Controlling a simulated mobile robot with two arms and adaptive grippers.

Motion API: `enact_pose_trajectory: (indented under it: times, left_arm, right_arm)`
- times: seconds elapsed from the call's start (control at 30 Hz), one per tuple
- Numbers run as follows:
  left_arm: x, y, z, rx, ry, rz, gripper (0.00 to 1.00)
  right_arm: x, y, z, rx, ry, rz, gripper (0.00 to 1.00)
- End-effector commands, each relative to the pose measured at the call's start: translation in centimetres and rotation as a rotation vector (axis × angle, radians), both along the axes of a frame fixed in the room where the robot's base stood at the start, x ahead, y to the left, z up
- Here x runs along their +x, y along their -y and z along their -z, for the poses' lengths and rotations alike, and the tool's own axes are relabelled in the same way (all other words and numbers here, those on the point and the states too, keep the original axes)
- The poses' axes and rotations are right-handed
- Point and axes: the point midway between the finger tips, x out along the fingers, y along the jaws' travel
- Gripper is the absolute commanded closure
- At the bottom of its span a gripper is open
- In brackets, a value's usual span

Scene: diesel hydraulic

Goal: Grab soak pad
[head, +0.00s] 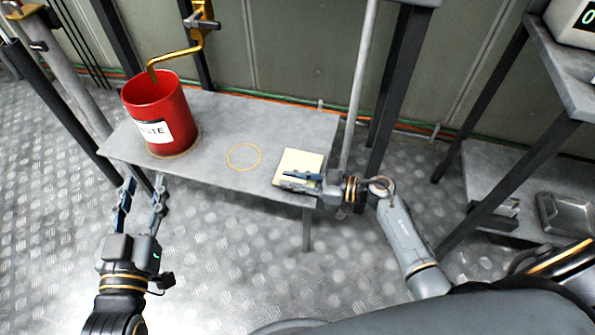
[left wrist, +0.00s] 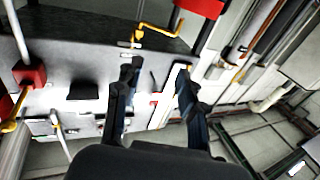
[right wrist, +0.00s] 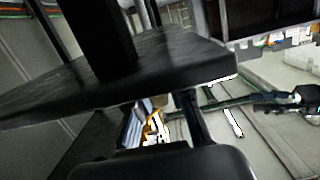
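The soak pad appears to be the flat cream square (head: 302,163) lying near the right end of the grey table (head: 215,125) in the head view. My right gripper (head: 284,181) is over the pad's front edge, and its fingers hide part of it. In the right wrist view the fingers of my right gripper (right wrist: 165,98) stand apart, and I cannot make out the pad between them. I cannot tell whether they touch it. My left gripper (head: 144,181) is open and empty in front of the table's left end; its parted fingers also show in the left wrist view (left wrist: 157,68).
A red waste bucket (head: 158,112) stands on the table's left part under a yellow pipe (head: 176,55). A yellow ring outline (head: 244,157) marks the bare table middle. A grey post (head: 357,90) rises behind the pad. A shelf rack (head: 520,175) stands at the right.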

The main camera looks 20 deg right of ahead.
Motion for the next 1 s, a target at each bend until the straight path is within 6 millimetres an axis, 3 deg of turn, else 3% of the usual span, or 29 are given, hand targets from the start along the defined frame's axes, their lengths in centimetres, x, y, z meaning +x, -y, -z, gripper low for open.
enact_pose_trajectory:
  times: [0.57, 0.87, 1.0]
  left_arm:
    - [0.0, 0.0, 0.2, 0.005, -0.021, -0.001, 0.60]
    - [-1.0, -1.1, 4.8, 0.069, -0.271, -0.019, 0.60]
    - [-2.7, -2.0, 8.0, 0.115, -0.466, -0.030, 0.60]
  right_arm:
    - [0.0, 0.0, -0.3, -0.001, -0.001, 0.000, 1.00]
    - [-0.1, 0.1, -1.9, -0.002, 0.000, -0.001, 1.00]
    - [0.0, 0.1, -3.2, -0.001, 0.000, 0.000, 1.00]
